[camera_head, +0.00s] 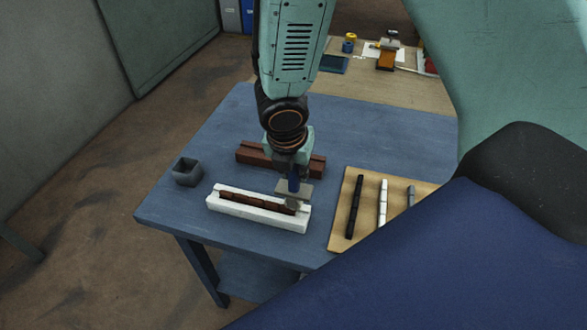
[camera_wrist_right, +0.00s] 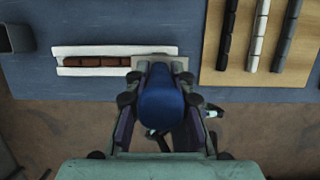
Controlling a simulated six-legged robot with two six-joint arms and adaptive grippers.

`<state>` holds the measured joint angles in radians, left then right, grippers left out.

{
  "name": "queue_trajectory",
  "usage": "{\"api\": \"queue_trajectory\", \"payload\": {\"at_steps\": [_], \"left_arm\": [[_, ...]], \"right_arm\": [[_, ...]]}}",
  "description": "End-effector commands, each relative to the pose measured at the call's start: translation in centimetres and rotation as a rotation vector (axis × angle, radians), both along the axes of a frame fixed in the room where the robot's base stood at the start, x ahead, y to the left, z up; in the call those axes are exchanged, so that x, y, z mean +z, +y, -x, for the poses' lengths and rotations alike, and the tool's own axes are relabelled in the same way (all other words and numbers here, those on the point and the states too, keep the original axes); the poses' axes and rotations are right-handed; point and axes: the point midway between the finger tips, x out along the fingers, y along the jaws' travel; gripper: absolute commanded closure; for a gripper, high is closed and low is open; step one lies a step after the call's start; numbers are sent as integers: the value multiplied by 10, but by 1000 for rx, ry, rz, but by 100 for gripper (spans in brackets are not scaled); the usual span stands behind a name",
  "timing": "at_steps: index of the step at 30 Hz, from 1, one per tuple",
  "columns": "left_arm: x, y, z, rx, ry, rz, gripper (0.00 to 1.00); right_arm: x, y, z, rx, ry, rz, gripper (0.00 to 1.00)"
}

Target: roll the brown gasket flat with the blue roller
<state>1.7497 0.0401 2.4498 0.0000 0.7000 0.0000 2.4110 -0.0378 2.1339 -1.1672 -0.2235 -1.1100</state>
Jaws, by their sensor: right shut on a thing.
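The brown gasket (camera_head: 240,196) lies along the groove of a white frame piece (camera_head: 225,207) on the blue table. It looks segmented, and its right end is hidden behind the roller. In the wrist view the gasket (camera_wrist_right: 97,62) lies between the white frame's two rails (camera_wrist_right: 90,50). My right gripper (camera_head: 291,178) is shut on the blue handle of the roller (camera_wrist_right: 160,105), over the right end of the white frame. The roller's grey head (camera_head: 291,204) is at the gasket's right end; I cannot tell whether it touches. My left gripper is not in view.
A red-brown frame piece (camera_head: 250,155) lies behind the white one. A grey open box (camera_head: 187,172) stands at the left. A wooden board (camera_head: 345,222) at the right holds black (camera_head: 355,205), white (camera_head: 382,203) and grey strips. A cluttered wooden table (camera_head: 420,92) stands behind.

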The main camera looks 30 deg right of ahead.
Motion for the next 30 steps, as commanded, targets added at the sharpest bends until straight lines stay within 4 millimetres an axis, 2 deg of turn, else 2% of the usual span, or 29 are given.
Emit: {"api": "queue_trajectory", "payload": {"at_steps": [14, 30], "left_arm": [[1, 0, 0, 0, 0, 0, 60], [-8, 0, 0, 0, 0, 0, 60]], "right_arm": [[1, 0, 0, 0, -1, 0, 100], [-8, 0, 0, 0, -1, 1, 100]]}}
